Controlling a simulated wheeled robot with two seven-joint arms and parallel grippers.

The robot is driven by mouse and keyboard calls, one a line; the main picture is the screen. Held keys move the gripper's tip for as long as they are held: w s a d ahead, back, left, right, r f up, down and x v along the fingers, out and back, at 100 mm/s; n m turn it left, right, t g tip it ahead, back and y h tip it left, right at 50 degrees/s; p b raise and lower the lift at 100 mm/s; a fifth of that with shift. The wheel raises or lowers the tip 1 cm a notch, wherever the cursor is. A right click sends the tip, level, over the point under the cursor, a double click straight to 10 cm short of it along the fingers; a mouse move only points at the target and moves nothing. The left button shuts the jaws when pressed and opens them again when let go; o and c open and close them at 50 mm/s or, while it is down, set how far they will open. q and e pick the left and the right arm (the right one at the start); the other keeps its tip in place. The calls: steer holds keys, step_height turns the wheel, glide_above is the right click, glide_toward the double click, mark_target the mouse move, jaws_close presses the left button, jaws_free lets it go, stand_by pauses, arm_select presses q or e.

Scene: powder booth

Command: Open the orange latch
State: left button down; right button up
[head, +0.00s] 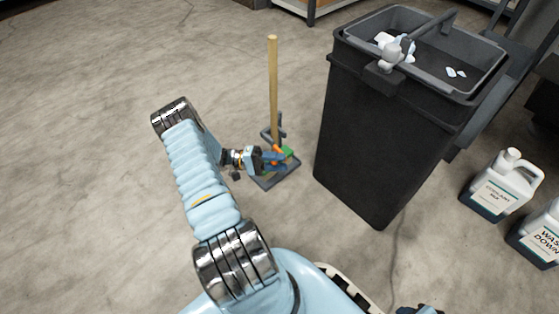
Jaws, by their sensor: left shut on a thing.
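The orange latch (277,149) is a small orange piece low on a grey stand that also has a green part (288,153). A wooden pole (273,85) rises upright from this stand (275,180) on the floor. My left gripper (273,157) reaches in from the left at the latch and is shut on it. The fingers hide part of the latch, so its exact angle is hard to tell. My right gripper is not in view.
A tall dark bin (370,135) stands close to the right of the stand, with a grey tray on top holding white scraps. White-labelled jugs (503,185) stand at the far right. The concrete floor (80,130) on the left is clear.

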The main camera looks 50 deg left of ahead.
arm_select(q)
steer(key=c, duration=0.8)
jaws_free()
steer(key=v, duration=1.3)
steer(key=shift+s+a+b, duration=0.25)
steer(key=shift+s+b, duration=0.05)
steer(key=shift+b, duration=0.15)
steer(key=shift+f, duration=0.1)
